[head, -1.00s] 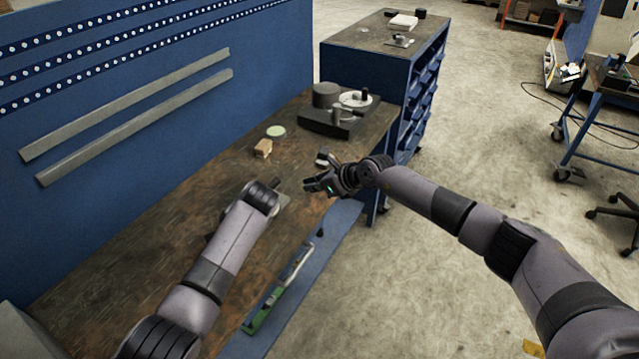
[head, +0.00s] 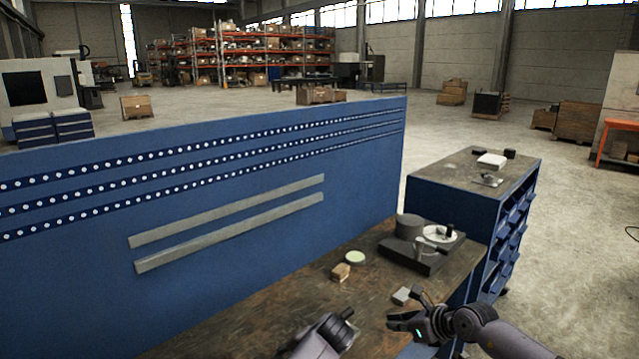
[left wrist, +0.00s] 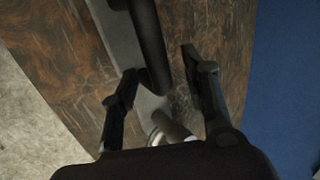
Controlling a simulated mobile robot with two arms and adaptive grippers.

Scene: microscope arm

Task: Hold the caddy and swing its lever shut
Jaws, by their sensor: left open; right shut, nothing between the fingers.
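In the left wrist view, a long grey flat piece (left wrist: 118,42) with a dark rounded bar (left wrist: 150,45) over it lies on the brown table. They may be the caddy and its lever; I cannot tell for sure. My left gripper (left wrist: 158,66) is open, with its fingers either side of the bar's lower end. A pale round part (left wrist: 168,127) shows between the fingers. In the head view, my left arm covers most of this spot. My right gripper (head: 396,324) is shut and empty, low over the table's right edge, to the right of my left gripper.
A small grey block (head: 402,295) lies just behind my right gripper. A wooden block (head: 341,272), a pale green disc (head: 355,257) and a dark base (head: 420,257) with a cylinder stand farther back. A blue panel (head: 220,270) rises behind the table.

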